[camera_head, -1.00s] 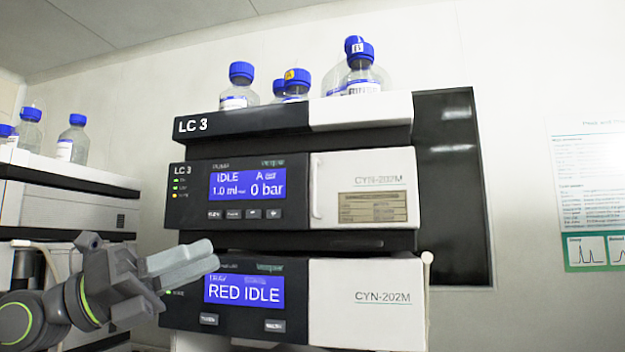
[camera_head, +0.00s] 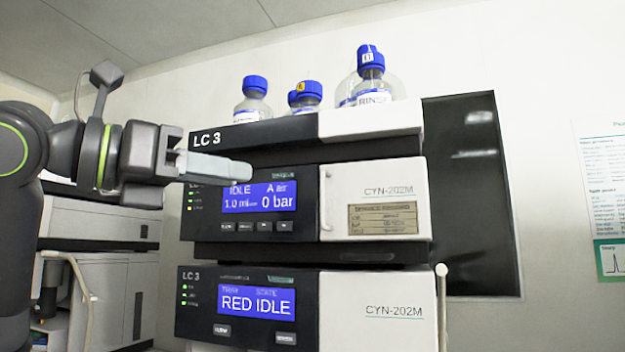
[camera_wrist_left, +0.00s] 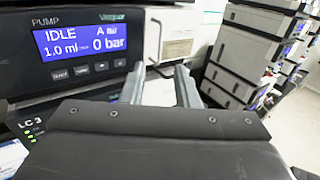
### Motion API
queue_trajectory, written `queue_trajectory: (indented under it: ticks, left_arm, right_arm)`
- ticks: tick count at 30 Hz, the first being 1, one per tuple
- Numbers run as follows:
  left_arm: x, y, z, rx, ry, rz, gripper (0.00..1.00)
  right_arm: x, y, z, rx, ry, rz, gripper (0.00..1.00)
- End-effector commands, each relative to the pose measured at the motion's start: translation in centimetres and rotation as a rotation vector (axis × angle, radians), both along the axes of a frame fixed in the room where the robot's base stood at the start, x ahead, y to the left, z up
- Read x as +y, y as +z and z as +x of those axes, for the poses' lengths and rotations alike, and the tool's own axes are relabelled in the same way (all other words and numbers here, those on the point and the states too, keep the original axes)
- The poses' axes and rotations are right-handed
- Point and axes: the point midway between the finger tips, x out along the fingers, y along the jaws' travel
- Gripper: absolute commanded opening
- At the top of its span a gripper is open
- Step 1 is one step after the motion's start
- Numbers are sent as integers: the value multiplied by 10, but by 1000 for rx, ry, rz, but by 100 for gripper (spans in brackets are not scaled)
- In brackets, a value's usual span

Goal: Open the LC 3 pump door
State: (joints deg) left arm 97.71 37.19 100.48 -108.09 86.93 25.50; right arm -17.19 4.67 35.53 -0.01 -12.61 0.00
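The LC 3 pump (camera_head: 309,232) is the upper module of the stack, with a blue screen reading IDLE and 0 bar. Its white door (camera_head: 375,187) is on the right half and looks closed, flush with the front. A thin upright handle (camera_head: 327,204) runs along the door's left edge. My left gripper (camera_head: 245,172) is in front of the pump's screen side, left of the handle and apart from it. In the left wrist view its two fingers (camera_wrist_left: 161,75) stand apart with nothing between them, and the door (camera_wrist_left: 180,40) shows beyond. My right gripper is not in view.
A lower module (camera_head: 255,310) reading RED IDLE sits under the pump. Blue-capped bottles (camera_head: 369,75) stand on the top tray (camera_head: 372,120). Another instrument stack (camera_head: 100,225) is at the left. Space in front of the door looks free.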

Motion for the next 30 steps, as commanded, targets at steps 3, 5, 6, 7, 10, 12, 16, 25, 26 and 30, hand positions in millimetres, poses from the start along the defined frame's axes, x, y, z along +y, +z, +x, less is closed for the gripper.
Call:
queue_trajectory:
  ticks: [3,5,6,7,10,12,16,25,26,30]
  left_arm:
    - [-19,2,14,3,-6,1,28]
    - [-28,2,21,5,-6,0,28]
    - [-33,2,25,4,-6,0,28]
    - [-38,2,28,4,-6,0,28]
    - [-52,3,40,4,-7,0,28]
    - [-63,2,48,5,-6,0,28]
    - [-80,2,62,4,-5,0,28]
    - [-102,0,80,1,-2,1,28]
    - [-102,0,80,1,-1,1,28]
    - [-103,0,81,0,-1,0,28]
  right_arm:
    - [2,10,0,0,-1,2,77]
    - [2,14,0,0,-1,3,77]
    - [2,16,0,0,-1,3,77]
    - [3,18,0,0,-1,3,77]
    - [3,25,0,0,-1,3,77]
    - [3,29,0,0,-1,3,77]
    - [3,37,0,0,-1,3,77]
    - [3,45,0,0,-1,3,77]
    - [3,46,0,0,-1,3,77]
    - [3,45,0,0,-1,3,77]
